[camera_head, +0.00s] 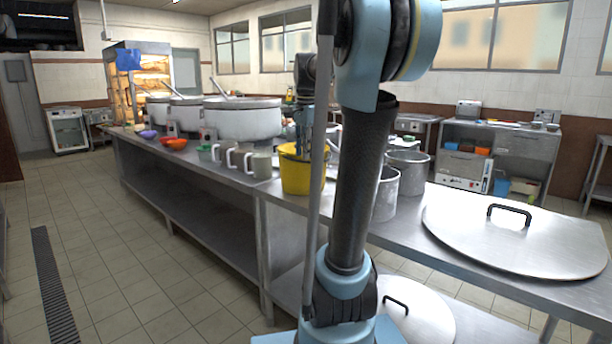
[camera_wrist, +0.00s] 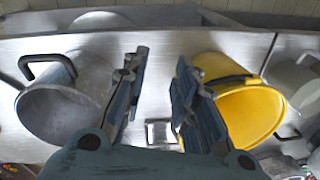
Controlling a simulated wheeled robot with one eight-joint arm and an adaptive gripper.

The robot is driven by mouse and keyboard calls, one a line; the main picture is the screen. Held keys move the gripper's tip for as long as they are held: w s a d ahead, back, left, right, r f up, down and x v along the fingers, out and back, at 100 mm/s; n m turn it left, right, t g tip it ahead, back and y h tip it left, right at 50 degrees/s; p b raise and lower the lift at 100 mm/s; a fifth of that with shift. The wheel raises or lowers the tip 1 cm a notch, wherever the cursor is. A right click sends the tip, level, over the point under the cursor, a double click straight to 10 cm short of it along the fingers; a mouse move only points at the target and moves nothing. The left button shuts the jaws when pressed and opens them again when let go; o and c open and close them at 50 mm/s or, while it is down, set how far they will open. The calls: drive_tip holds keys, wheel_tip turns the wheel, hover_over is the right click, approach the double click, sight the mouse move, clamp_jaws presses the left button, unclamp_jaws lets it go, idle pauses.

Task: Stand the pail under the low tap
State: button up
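The yellow pail (camera_head: 295,178) stands upright on the steel counter, partly behind my arm. It also shows in the wrist view (camera_wrist: 262,112), right of my fingers, with a dark handle along its rim. My gripper (camera_wrist: 160,66) is open, with bare counter between its fingers. Its right finger overlaps the pail's left rim in the picture; I cannot tell whether it touches. In the head view my gripper (camera_head: 304,128) is over the pail, partly hidden by an arm link. I cannot make out the low tap in either view.
Several large stockpots (camera_head: 240,120) stand along the counter's far left, with mugs (camera_head: 260,166) and coloured bowls (camera_head: 176,144) before them. Grey metal pots (camera_head: 408,172) stand right of the pail. A large lid (camera_head: 520,238) covers the near right counter. The left floor is clear.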

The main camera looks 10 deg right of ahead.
drive_tip(key=w+d+r+m, duration=0.3)
drive_tip(key=w+r+m, duration=0.2)
drive_tip(key=w, duration=0.5)
hover_over(306, 174)
wheel_tip(306, 174, down, 12)
drive_tip(key=f, duration=0.1)
drive_tip(key=shift+w+f, duration=0.2)
drive_tip(key=shift+f, duration=2.15)
clamp_jaws()
